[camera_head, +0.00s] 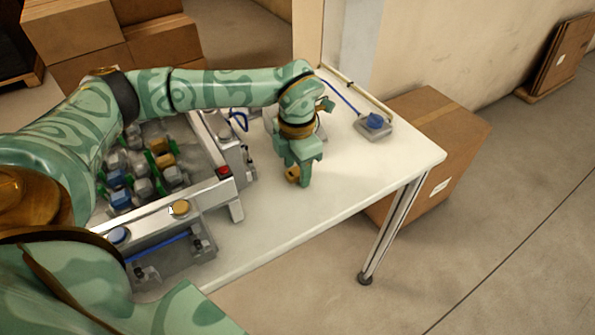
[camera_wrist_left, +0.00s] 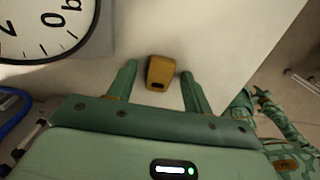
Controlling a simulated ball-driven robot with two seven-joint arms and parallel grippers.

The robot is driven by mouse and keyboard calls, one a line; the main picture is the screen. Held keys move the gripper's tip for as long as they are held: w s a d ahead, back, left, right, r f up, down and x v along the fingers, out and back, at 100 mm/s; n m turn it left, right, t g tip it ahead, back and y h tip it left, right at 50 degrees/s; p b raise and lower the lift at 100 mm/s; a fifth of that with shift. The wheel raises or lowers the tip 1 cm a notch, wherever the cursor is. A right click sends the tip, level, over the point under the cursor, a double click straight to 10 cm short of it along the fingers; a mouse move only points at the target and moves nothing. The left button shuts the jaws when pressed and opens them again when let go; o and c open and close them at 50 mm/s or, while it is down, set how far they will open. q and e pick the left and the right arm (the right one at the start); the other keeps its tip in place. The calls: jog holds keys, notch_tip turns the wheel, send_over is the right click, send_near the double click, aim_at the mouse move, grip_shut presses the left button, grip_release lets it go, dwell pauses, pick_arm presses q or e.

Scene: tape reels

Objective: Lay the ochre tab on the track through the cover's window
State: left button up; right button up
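An ochre tab (camera_wrist_left: 160,72) with a small dark slot lies on the white table, between the two fingers of my left gripper (camera_wrist_left: 159,86) in the left wrist view. There is a visible gap on both sides, so the fingers are open around it. In the head view my left gripper (camera_head: 297,178) points down at the table, and the ochre tab (camera_head: 291,174) shows in part beside its fingers. Green patterned parts of mine show at the right of the wrist view; no right gripper fingers can be made out. I cannot make out the cover's window or the track.
A grey tray (camera_head: 205,138) of mixed coloured pieces stands left, with red (camera_head: 224,170), yellow (camera_head: 181,207) and blue (camera_head: 117,235) buttons nearby. A round dial (camera_wrist_left: 45,25) is beside the gripper. A blue piece on a grey base (camera_head: 374,122) stands far right. The table's front right is clear.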

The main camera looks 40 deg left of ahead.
pick_arm(q)
jog(key=c, duration=0.9)
